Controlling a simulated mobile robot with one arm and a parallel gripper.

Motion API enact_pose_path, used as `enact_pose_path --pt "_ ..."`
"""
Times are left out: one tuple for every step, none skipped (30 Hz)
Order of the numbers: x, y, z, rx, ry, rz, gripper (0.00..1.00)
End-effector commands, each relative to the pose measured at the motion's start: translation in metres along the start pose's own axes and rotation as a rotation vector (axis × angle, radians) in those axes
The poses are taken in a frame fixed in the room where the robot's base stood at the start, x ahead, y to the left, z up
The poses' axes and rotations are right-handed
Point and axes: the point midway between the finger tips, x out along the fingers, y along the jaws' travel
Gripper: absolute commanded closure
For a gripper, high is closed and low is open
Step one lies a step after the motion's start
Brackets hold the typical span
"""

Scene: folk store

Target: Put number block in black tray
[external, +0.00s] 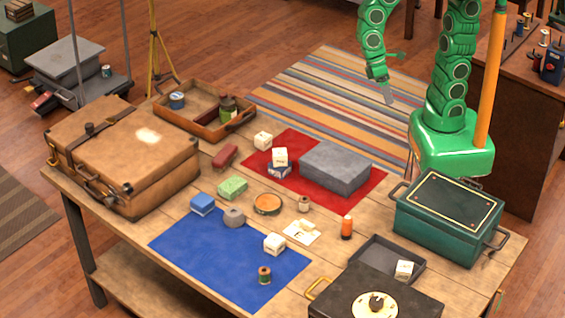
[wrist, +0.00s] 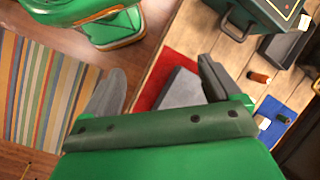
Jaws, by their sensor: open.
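My gripper (external: 388,88) hangs at the upper right, above the striped rug side of the table. In the wrist view my gripper (wrist: 157,88) has its fingers wide apart with nothing between them. Several pale number blocks are on the table: one (external: 263,140) at the red mat's far corner, one (external: 280,156) atop a blue item on that mat, and one (external: 274,243) on the blue mat. Another pale block (external: 404,270) is in the black tray (external: 375,259), near its right end. The tray also shows in the wrist view (wrist: 284,48).
A grey box (external: 336,167) lies on the red mat (external: 365,200). A green metal box (external: 449,219) stands beside the tray, and a black case (external: 335,298) with a dial is in front. A brown suitcase (external: 122,155) and open wooden box (external: 205,128) stand left.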

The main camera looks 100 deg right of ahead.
Motion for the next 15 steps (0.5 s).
enact_pose_path --pt "-0.002 0.012 0.008 -0.005 0.018 0.015 0.09" --pt "-0.002 0.019 0.013 -0.01 0.027 0.025 0.09" --pt "-0.002 0.029 0.018 -0.016 0.038 0.038 0.09" --pt "-0.003 0.035 0.022 -0.02 0.047 0.049 0.09" --pt "-0.003 0.042 0.026 -0.025 0.056 0.059 0.09" --pt "-0.004 0.051 0.032 -0.03 0.07 0.073 0.09" --pt "-0.004 0.058 0.036 -0.034 0.078 0.084 0.09" --pt "-0.003 0.064 0.04 -0.038 0.085 0.095 0.09" --pt "-0.003 0.074 0.046 -0.042 0.093 0.11 0.09" --pt "-0.002 0.08 0.051 -0.045 0.101 0.121 0.09" --pt "-0.002 0.087 0.056 -0.05 0.109 0.132 0.09" --pt "-0.002 0.095 0.061 -0.054 0.119 0.147 0.09" --pt "-0.002 0.101 0.065 -0.056 0.126 0.157 0.09" --pt "-0.001 0.107 0.069 -0.059 0.133 0.168 0.09" --pt "-0.001 0.114 0.074 -0.062 0.141 0.183 0.09"
